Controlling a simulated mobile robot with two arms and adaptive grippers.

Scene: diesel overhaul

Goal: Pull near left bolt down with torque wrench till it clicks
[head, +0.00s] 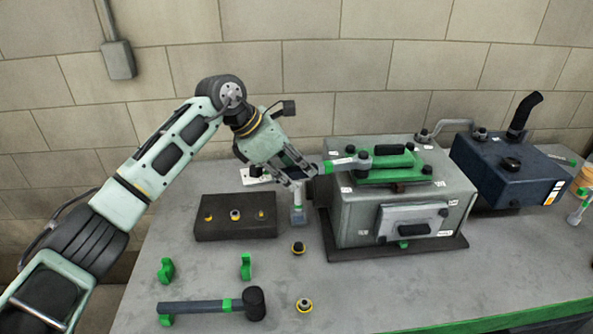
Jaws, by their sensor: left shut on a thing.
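The grey engine block (405,205) stands on a dark mat (440,246) on the bench. A green cover (395,176) with a dark handle lies on its top. My right gripper is not in view.
A dark block with several fittings (235,230) stands left. A navy unit with a black pipe (505,170) stands right.

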